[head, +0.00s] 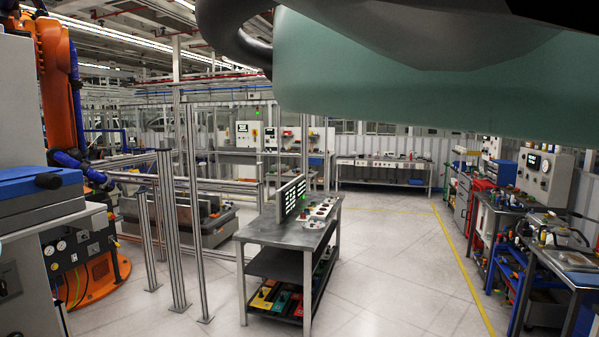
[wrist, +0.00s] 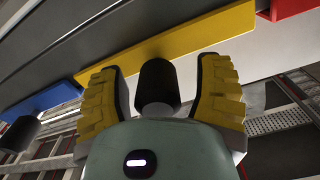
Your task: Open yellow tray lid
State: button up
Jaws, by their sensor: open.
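The yellow lid (wrist: 200,32) shows in the wrist view as a long yellow front strip running slantwise across the upper part. A black cylindrical knob (wrist: 158,88) stands out just below it and looks to be its handle. My gripper (wrist: 160,70) has its two yellow ridged fingers spread, one on each side of the knob. A gap shows on the left of the knob and on the right, so the fingers do not appear to grip it. The lid and gripper do not show in the head view, where my teal arm fills the upper right.
In the wrist view, a blue strip (wrist: 40,102) with another black knob (wrist: 19,134) is left, and a red strip (wrist: 290,8) upper right. In the head view, a blue lid (head: 35,187) is at the left edge, beside an orange robot arm (head: 58,90). Floor lies open right of the workbench (head: 275,235).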

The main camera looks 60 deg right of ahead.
jog(key=shift+w, duration=0.4)
jog(key=shift+o, duration=0.4)
grip_shut()
